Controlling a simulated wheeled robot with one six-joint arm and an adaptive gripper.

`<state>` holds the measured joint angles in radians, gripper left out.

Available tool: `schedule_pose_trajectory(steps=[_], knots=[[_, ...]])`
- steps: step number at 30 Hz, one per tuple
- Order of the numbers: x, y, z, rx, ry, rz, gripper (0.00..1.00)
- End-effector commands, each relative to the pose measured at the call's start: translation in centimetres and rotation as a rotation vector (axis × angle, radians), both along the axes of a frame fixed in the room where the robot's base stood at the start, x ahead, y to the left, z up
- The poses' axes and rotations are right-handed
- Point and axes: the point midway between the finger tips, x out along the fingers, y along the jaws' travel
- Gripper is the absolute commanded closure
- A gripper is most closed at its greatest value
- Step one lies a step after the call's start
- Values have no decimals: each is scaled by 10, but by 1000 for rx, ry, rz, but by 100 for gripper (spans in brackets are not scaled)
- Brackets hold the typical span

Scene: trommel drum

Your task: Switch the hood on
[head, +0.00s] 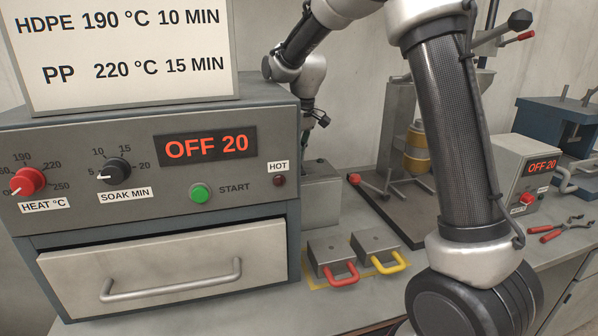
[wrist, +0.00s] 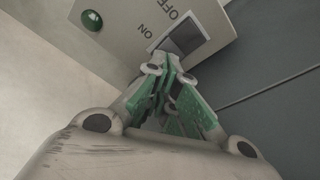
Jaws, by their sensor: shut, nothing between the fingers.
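In the wrist view a grey box (wrist: 125,45) carries a dark rocker switch (wrist: 186,36) with the labels ON and OFF beside it. A round green lamp (wrist: 92,20) is on the same face; I cannot tell whether it is lit. My gripper (wrist: 172,73) is shut and empty, its fingertips at the ON end of the switch. Whether they touch it I cannot tell. In the head view my wrist reaches down behind the oven's right side, and the fingertips and the switch are hidden there.
A grey oven (head: 130,215) with a drawer handle (head: 170,280) and a display reading OFF 20 fills the left. Two small blocks with a red handle (head: 342,274) and a yellow handle (head: 391,264) lie in front. Pliers (head: 562,229) and a press stand (head: 402,130) are farther right.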

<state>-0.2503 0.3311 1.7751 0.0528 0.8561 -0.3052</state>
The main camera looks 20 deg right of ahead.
Motion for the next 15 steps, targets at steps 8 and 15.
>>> schedule_pose_trajectory(steps=[8, 15], knots=[[-11, 0, 4, -12, 43, 5, 100], [-10, -1, 25, -10, 38, 2, 100]])
